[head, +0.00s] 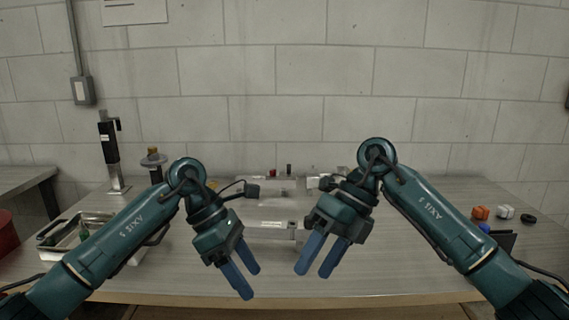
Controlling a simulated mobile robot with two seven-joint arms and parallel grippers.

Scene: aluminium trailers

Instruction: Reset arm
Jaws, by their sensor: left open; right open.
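My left gripper (242,283) is in the left middle of the head view, fingers pointing down and slightly right. Its two blue fingers are apart, with nothing between them. My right gripper (314,272) is right of the middle, fingers pointing down and left. Its blue fingers are also apart and empty. Both grippers hang in front of the table (385,280) near its front edge, and neither is holding anything. My arms come in from the lower left and lower right corners.
A clear-looking box (270,215) stands mid-table behind the grippers. A metal tray (75,238) and a black upright instrument (110,150) are at the left. Orange (480,212) and white (504,212) small objects lie at the right. A block wall (300,90) closes off the back.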

